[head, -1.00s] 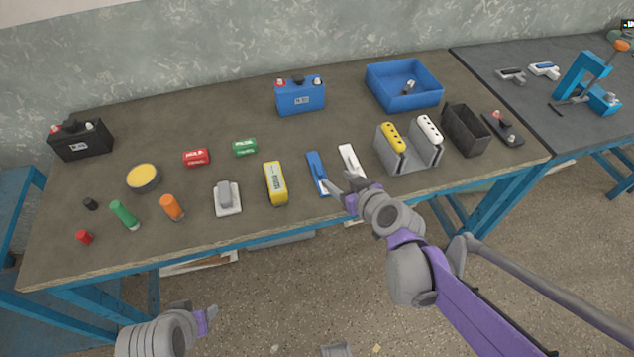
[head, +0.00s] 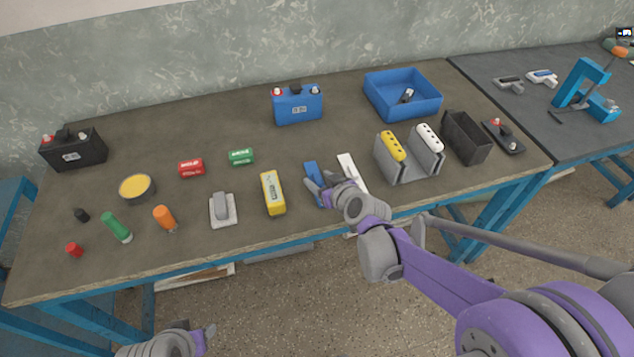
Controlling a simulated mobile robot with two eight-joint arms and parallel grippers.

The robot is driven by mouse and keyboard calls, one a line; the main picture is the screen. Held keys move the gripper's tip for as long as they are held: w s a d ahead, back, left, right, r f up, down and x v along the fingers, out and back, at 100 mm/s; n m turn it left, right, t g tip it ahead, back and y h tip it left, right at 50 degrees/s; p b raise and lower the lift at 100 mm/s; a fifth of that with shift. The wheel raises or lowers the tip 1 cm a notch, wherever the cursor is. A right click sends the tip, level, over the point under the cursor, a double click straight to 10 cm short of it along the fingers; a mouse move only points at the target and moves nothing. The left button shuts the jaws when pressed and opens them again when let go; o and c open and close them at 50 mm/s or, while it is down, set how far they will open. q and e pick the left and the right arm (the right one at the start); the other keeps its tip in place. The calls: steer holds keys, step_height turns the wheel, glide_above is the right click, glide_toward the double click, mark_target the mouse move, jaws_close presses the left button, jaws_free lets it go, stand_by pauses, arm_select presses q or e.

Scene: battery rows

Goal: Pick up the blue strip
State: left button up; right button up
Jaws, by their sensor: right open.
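The blue strip (head: 311,172) lies flat on the brown workbench, left of the white strip (head: 349,165). My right gripper (head: 318,187) is open at the near part of the blue strip and hides some of it. I cannot tell whether the fingers touch the strip or hover just above it. The gripper and wrist also cover the near part of the white strip. My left gripper (head: 207,338) is at the bottom edge, below the bench front and far from the strip; its fingers are too small to read.
A yellow device (head: 272,194) stands left of the strip. A grey holder (head: 405,166) with yellow and white blocks stands right of it. A blue battery (head: 298,104) and a blue tray (head: 402,101) stand behind. The bench between the strip and the battery is clear.

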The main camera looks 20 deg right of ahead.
jaws_close()
stand_by(0.3)
